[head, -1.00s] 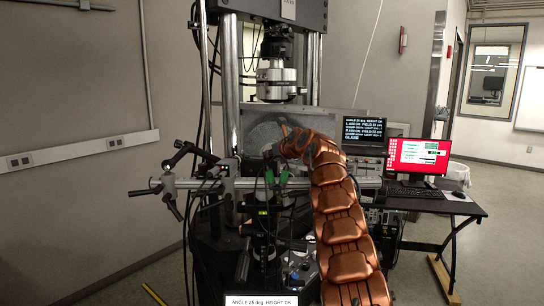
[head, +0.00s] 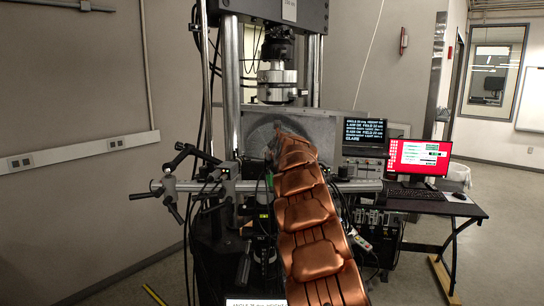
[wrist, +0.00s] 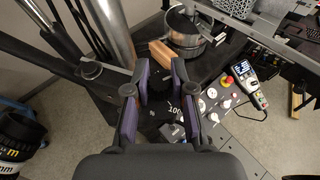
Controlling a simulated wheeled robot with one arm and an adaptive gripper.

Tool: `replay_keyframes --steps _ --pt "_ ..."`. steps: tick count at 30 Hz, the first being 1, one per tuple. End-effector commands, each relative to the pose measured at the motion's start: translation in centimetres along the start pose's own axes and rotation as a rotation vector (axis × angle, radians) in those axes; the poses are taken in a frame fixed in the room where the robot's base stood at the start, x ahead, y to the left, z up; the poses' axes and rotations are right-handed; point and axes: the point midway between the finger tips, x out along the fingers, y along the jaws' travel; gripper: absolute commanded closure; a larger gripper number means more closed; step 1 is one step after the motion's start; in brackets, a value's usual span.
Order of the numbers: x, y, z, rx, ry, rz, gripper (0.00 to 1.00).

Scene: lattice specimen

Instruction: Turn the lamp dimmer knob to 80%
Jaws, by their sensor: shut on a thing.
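My gripper (wrist: 160,78) shows in the wrist view with its purple-padded fingers on either side of a dark thing, apparently the dimmer knob (wrist: 159,88). The knob is hard to make out against the dark panel. A white "100" mark (wrist: 175,110) is just right of it, between the fingers. The knob's pointer and exact setting cannot be read. In the head view my copper arm covers the gripper and the knob.
A handheld meter (wrist: 243,75) and a red button (wrist: 227,81) are to the right. The head view shows a text screen (head: 364,132), a red monitor (head: 418,158) and a clamp bar (head: 200,186) across the frame.

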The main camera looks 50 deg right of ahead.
Motion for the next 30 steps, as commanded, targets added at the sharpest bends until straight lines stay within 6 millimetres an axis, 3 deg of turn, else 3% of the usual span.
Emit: replay_keyframes --steps 12,25,26,30 --pt "0.12 0.16 -0.37 0.047 0.006 -0.121 1.00" --pt "0.11 0.05 -0.38 0.056 0.005 -0.136 1.00" --pt "0.11 0.05 -0.38 0.056 0.005 -0.136 0.75" --pt "0.08 0.04 -0.30 0.056 0.003 -0.136 0.60"
